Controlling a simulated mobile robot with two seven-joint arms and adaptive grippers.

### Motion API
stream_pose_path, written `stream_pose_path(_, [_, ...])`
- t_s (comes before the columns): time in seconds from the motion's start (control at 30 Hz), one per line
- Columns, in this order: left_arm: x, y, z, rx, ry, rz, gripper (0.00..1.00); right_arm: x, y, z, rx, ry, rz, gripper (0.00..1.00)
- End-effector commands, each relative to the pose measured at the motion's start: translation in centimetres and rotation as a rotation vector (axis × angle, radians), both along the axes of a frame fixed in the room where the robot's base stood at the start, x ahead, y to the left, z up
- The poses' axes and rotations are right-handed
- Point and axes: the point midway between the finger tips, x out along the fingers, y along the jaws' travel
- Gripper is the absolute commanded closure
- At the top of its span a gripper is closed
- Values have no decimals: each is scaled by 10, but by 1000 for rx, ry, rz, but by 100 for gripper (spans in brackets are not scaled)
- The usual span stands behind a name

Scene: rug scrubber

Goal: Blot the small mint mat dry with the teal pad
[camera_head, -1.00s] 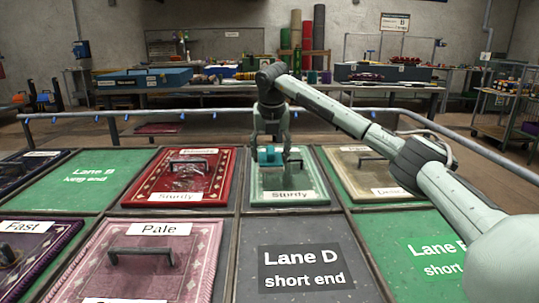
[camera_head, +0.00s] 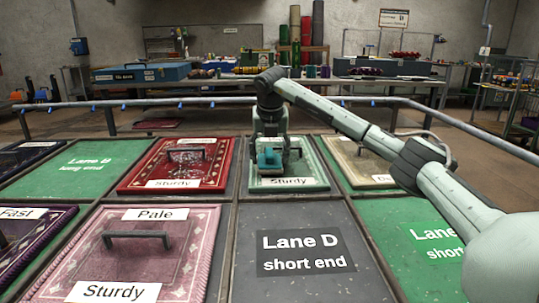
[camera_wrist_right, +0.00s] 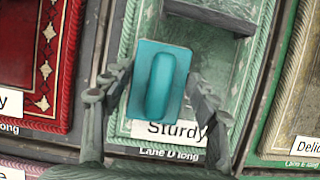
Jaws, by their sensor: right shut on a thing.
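The small mint mat (camera_head: 317,171) lies in the Lane D long end bay with a "Sturdy" label on its front edge. Its pale green border also shows in the wrist view (camera_wrist_right: 252,75). My right gripper (camera_head: 276,152) is over the mat, shut on the teal pad (camera_head: 268,160). In the wrist view the teal pad (camera_wrist_right: 158,85) sits between the two fingers, its raised grip upward, just behind and partly over the "Sturdy" label. Whether the pad touches the mat is hard to tell. My left gripper is not in view.
A grey handle (camera_wrist_right: 212,14) crosses the mat behind the pad. A red mat with a handle (camera_head: 215,178) lies to the left and a beige mat (camera_head: 362,165) to the right. The Lane D short end bay (camera_head: 350,220) in front is empty. A rail (camera_head: 200,102) runs behind the bays.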

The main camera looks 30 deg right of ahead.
Motion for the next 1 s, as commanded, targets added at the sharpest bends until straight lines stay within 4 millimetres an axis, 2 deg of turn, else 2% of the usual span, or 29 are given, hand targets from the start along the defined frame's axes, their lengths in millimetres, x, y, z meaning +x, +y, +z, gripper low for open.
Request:
stream_pose_path(0.47, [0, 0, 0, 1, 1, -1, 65, 0, 0, 0, 0, 0, 0, 78])
stream_pose_path(1.0, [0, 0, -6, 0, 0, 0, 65, 0, 0, -14, -1, -1, 0, 77])
